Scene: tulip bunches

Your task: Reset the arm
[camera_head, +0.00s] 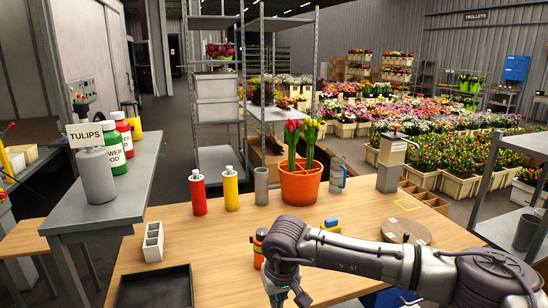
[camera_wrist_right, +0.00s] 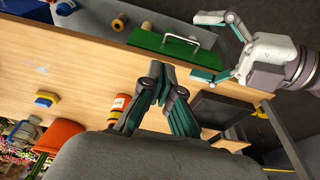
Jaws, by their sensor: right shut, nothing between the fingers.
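My right arm comes in from the right in the head view, and its gripper (camera_head: 285,298) hangs over the front of the wooden table (camera_head: 225,245), partly cut off by the lower edge. In the right wrist view the right gripper (camera_wrist_right: 162,73) has its fingertips together, with nothing between them. My left gripper (camera_wrist_right: 208,47) shows at the upper right of that view, its fingers spread apart and empty, beside a green item with a handle (camera_wrist_right: 175,46). The left gripper is outside the head view.
An orange pot of tulips (camera_head: 300,184) stands at the table's back, beside a red bottle (camera_head: 198,193) and a yellow bottle (camera_head: 230,189). An orange-and-black container (camera_head: 260,247) stands close to the right gripper. A black tray (camera_head: 155,290) lies front left.

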